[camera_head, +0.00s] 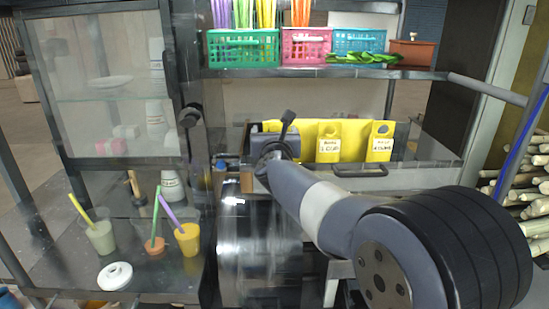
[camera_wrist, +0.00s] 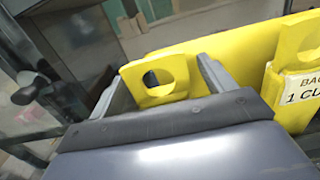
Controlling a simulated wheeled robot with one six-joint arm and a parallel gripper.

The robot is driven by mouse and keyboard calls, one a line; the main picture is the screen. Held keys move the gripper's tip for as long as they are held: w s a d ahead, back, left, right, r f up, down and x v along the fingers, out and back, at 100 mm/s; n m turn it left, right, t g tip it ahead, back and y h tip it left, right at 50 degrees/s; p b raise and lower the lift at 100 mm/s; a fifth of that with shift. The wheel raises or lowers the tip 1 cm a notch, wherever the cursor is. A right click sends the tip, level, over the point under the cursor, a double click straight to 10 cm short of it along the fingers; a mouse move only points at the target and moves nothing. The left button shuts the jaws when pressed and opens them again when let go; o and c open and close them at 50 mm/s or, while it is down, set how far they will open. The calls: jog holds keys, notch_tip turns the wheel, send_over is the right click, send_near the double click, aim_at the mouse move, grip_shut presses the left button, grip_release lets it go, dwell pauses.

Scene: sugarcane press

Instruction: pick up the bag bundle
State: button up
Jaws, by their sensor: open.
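Yellow bags with round handle holes stand upright in a row at the back of the counter. Two of them, one labelled 1 cup (camera_head: 329,143) and one with another label (camera_head: 381,142), show in the head view. In the wrist view, an unlabelled yellow bag bundle (camera_wrist: 177,66) has its handle top between the two fingers of my gripper (camera_wrist: 158,76). The fingers are apart on either side of it; I cannot tell whether they touch it. The labelled bag (camera_wrist: 297,70) is to the right. In the head view my gripper (camera_head: 276,150) hides most of the left bundle.
A shelf above holds green (camera_head: 243,48), pink (camera_head: 306,46) and blue (camera_head: 359,41) baskets. A glass cabinet (camera_head: 100,85) stands left. Several cups with straws, one yellow (camera_head: 188,240), and a white lid (camera_head: 115,276) are at front left. Cane stalks (camera_head: 535,195) lie at right.

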jog(key=c, duration=0.9)
jog(key=shift+s+r, duration=0.1)
jog(key=shift+r, duration=0.05)
